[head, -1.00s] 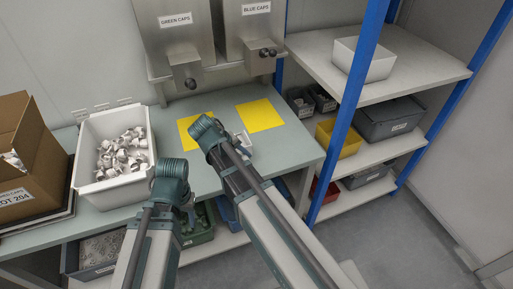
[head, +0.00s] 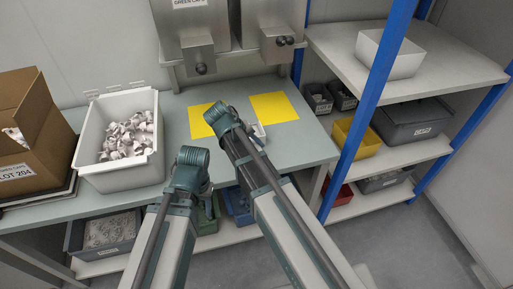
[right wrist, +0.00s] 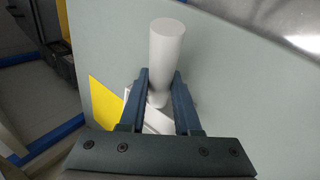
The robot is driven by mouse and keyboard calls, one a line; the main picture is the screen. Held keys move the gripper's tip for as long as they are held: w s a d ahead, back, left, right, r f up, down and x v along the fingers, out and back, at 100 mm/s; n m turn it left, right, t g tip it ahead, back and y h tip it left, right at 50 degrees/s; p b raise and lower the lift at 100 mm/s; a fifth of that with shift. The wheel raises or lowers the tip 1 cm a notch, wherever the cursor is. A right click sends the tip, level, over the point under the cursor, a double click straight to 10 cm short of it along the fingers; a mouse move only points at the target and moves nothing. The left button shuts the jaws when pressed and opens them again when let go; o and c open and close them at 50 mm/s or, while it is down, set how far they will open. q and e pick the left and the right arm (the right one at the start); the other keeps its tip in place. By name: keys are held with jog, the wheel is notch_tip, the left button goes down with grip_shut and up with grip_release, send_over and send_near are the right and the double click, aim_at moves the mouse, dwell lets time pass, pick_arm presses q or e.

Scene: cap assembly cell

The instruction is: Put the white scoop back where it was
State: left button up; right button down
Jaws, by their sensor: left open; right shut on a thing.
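The white scoop shows in the right wrist view as a pale round handle (right wrist: 167,55) standing up between the fingers, with part of its white body below them. My right gripper (right wrist: 160,98) is shut on the handle. In the head view a small white part of the scoop (head: 259,130) shows beside my right wrist, over the bench near the yellow sheets. My right fingers are mostly hidden there. My left gripper (head: 208,200) is open and hangs near the bench's front edge, partly hidden by its own arm.
Two yellow sheets, left (head: 201,122) and right (head: 273,106), lie on the bench (head: 305,147). A white bin (head: 120,175) of caps and a cardboard box (head: 35,125) stand left. Metal dispensers (head: 200,62) rise behind. A blue-posted shelf (head: 373,70) stands right.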

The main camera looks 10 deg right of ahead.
jog(key=shift+f, duration=0.1)
pick_arm(q)
jog(key=shift+f, duration=0.1)
pick_arm(e)
jog(key=c, duration=0.6)
grip_release()
